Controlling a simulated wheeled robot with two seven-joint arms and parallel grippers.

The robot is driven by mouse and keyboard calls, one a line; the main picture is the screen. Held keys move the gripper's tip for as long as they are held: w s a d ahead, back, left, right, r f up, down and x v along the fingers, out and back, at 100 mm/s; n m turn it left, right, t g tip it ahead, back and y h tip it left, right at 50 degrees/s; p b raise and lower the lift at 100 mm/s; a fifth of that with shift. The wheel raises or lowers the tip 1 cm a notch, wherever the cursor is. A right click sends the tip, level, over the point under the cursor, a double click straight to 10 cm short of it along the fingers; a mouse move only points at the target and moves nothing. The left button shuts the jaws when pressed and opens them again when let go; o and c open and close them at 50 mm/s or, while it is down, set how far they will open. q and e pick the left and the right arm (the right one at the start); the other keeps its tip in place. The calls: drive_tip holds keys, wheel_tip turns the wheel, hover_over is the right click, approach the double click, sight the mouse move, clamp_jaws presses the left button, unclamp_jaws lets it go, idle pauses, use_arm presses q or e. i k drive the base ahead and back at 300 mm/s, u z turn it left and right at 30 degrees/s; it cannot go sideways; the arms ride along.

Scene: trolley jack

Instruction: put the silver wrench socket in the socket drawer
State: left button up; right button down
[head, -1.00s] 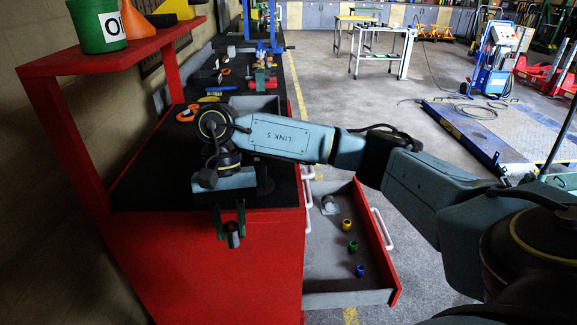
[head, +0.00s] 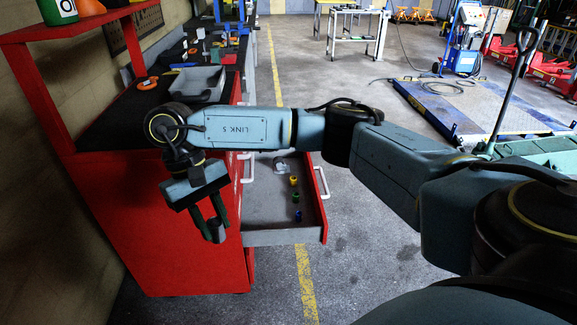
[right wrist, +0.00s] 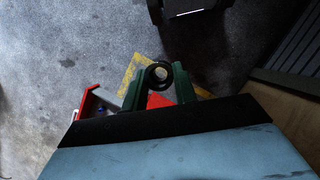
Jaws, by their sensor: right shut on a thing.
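My right gripper (head: 214,230) hangs in front of the red cabinet's near face, left of the open drawer. It is shut on the silver wrench socket (head: 216,233). In the right wrist view the socket (right wrist: 158,75) shows as a ring between the green fingers, with floor beyond it. The socket drawer (head: 268,218) is pulled out on the cabinet's right side. Inside it stand a yellow socket (head: 294,181), a green socket (head: 296,197) and a blue socket (head: 298,216) in a row, with a grey item (head: 281,166) behind. My left gripper is out of view.
The red cabinet (head: 185,240) has a dark worktop with a grey tray (head: 198,85) and tools, and a red shelf (head: 60,33) above its left side. A blue platform (head: 480,105) lies at the right. The floor right of the drawer is clear.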

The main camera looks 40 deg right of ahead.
sight(261, 192)
drive_tip(key=z, duration=0.9)
drive_tip(key=i, duration=0.9)
drive_tip(key=u, duration=0.4)
